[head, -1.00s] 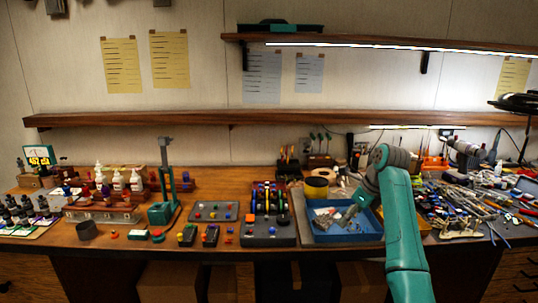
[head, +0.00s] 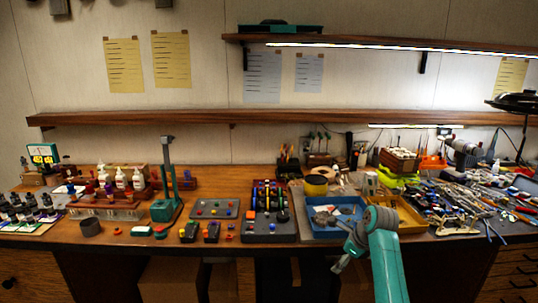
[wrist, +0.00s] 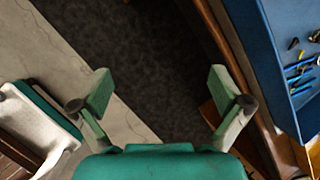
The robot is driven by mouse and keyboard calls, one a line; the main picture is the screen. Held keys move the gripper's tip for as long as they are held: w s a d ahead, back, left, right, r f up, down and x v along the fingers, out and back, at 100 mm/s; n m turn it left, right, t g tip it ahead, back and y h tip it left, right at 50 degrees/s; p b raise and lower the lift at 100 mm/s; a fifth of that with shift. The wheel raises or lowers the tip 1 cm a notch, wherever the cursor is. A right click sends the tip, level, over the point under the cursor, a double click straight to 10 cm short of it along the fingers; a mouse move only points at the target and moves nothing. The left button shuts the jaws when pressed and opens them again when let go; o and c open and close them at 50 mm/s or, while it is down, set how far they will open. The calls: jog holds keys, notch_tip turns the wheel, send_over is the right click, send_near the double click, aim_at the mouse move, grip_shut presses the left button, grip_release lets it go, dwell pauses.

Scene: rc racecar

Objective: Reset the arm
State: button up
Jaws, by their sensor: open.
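My gripper (head: 338,266) hangs low in front of the workbench's front edge, below the blue tray (head: 322,233). In the wrist view my gripper (wrist: 158,92) has its two green-tipped fingers spread wide, with nothing between them. Below the fingers is dark floor (wrist: 150,45). The teal arm reaches in from the bottom right of the head view.
The wooden bench (head: 133,238) is crowded. The blue tray holds small parts, and a yellow tray (head: 408,222) stands beside it. A dark track board (head: 268,236) and a teal stand (head: 167,208) are further left. Tools (head: 465,200) cover the right. Free air lies before the bench.

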jog(key=s+a+f+n+t+h, duration=0.1)
jog(key=s+f+n, duration=0.2)
jog(key=s+f, duration=0.5)
jog(key=s+a+f+n+t, duration=0.15)
jog(key=s+f, duration=0.35)
jog(key=f, duration=0.8)
jog(key=s+a+f+n+t+h, duration=0.1)
jog(key=s+f+n, duration=0.2)
jog(key=s, duration=0.6)
jog(key=s+f+n+t, duration=0.1)
jog(key=s+f+n, duration=0.25)
jog(key=s, duration=0.65)
jog(key=s+r+n+t+h, duration=0.1)
jog(key=s+r+n+t, duration=0.15)
jog(key=s, duration=0.85)
jog(key=s+r+n+t, duration=0.1)
jog(key=s+r+n, duration=0.3)
jog(key=s, duration=0.6)
jog(key=s+a+r+n+t, duration=0.1)
jog(key=s+r+n, duration=0.5)
jog(key=s+r, duration=0.7)
notch_tip(320, 180, up, 4)
jog(key=shift+a+n+t, duration=0.15)
jog(key=shift+n+t, duration=0.2)
jog(key=shift+t, duration=0.25)
